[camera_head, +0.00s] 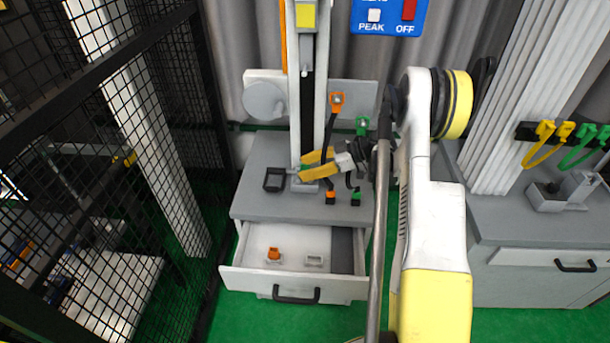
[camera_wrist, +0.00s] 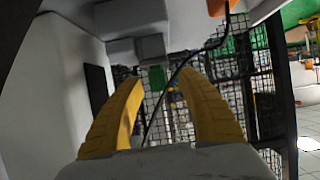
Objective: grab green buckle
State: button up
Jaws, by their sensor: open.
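One green buckle piece (camera_head: 361,125) hangs at the top of a dark strap, right of the tower. Another green piece (camera_head: 355,197) sits low near the cabinet top's front edge. My gripper (camera_head: 304,164) has its yellow fingers apart, pointing left across the tower's lower column, left of both green pieces. In the wrist view, the open fingers (camera_wrist: 160,80) have nothing held between them. A small green block (camera_wrist: 157,77) shows in the gap, beyond the fingertips; I cannot tell which green piece it is.
The white tower (camera_head: 308,110) stands on a grey cabinet. Orange pieces (camera_head: 337,101) (camera_head: 330,198) sit beside the green ones. The open drawer (camera_head: 240,280) holds an orange piece (camera_head: 273,254) and a grey one (camera_head: 314,260). A black mesh fence (camera_head: 170,130) stands left.

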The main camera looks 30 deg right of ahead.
grip_shut()
jog(key=shift+r, duration=0.1)
